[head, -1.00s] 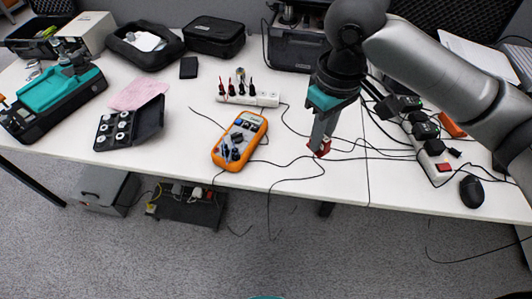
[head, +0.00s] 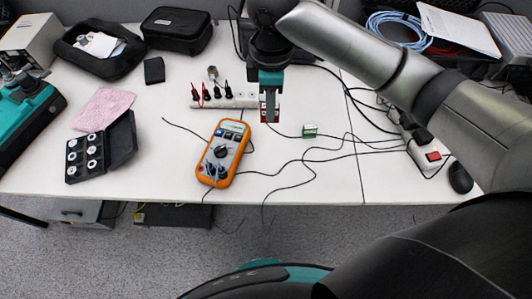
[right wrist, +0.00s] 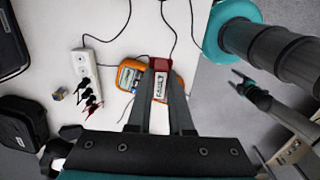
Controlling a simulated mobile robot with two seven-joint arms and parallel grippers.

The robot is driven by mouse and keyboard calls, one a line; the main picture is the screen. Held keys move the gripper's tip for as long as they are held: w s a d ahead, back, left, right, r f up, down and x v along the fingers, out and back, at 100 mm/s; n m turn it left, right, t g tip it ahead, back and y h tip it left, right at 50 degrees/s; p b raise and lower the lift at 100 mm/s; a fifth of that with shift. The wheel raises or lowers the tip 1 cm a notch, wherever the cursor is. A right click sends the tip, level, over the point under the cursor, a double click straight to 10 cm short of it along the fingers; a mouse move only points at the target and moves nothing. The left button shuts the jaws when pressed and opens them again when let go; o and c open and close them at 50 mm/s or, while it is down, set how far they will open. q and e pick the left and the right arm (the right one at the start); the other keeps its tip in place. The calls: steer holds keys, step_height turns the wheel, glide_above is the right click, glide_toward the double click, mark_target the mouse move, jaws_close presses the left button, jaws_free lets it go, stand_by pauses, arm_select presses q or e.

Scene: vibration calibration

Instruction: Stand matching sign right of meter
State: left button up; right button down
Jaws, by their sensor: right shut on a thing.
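The orange digital multimeter (head: 222,155) lies on the white table near its front edge. My right gripper (head: 270,108) is shut on a small red sign (right wrist: 161,84) with a white label. It holds the sign up and to the right of the meter in the head view, in front of the power strip; the finger partly hides it there. In the right wrist view the sign overlaps the meter (right wrist: 130,74). A small green sign (head: 310,131) with a pale face stands on the table right of the meter. My left gripper (right wrist: 240,81) shows open and empty in the right wrist view.
A white power strip (head: 225,100) with plugs lies behind the meter. Black cables cross the table to its right. A red-switched strip (head: 425,150) and mouse (head: 460,178) lie right.

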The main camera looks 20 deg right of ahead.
step_height(320, 180, down, 8)
steer(key=r+b, duration=0.1)
steer(key=b, duration=0.3)
glide_above(269, 161)
step_height(269, 161, down, 8)
steer(key=shift+s+r, duration=0.1)
steer(key=shift+f+b, duration=0.35)
steer(key=shift+f, duration=0.6)
step_height(269, 161, down, 4)
steer(key=shift+r+b, duration=0.25)
steer(key=shift+b, duration=0.4)
arm_select(q)
step_height(269, 161, down, 6)
steer(key=s+a, duration=0.1)
steer(key=shift+f, duration=0.1)
arm_select(e)
steer(key=c, duration=0.8)
jaws_free()
steer(key=shift+f, duration=0.15)
